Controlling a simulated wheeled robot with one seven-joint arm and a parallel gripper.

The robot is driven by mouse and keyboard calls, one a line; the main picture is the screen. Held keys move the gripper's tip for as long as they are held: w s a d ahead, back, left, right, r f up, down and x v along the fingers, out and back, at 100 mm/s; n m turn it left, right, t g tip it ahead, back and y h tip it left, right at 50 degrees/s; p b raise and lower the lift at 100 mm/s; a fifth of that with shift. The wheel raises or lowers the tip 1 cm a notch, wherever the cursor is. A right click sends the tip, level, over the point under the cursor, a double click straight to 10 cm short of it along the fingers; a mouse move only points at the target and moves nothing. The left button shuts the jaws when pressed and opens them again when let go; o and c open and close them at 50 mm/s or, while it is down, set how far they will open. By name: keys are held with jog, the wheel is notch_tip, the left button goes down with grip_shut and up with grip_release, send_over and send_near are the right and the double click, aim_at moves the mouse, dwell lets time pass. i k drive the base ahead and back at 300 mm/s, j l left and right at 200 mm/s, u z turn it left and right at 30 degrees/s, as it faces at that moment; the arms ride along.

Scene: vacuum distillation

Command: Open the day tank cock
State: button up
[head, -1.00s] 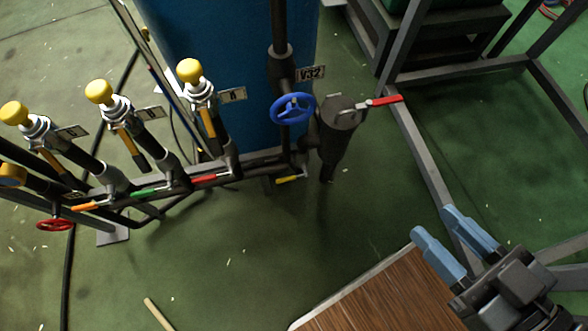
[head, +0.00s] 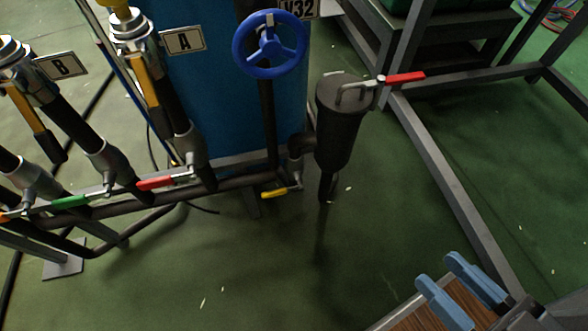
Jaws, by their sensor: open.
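A blue tank (head: 222,100) stands behind a dark pipe manifold (head: 235,190). A small cock with a yellow lever (head: 275,192) sits low on the pipe at the tank's front right. I cannot tell from labels which is the day tank cock. My gripper (head: 440,270), with blue fingers, is open and empty at the lower right, apart from all the levers.
A blue handwheel (head: 270,44) by the V32 tag and a black pot (head: 341,120) rise beside the tank. Tags A (head: 183,42) and B (head: 60,66) mark hose lines. A grey frame (head: 450,185) stands at right.

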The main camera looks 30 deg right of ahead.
aim_at(277, 192)
jog(key=i+j+u, duration=0.1)
jog(key=u, duration=0.3)
jog(key=i+u, duration=0.2)
jog(key=u, duration=0.15)
jog(key=i+u, duration=0.15)
jog(key=u, duration=0.25)
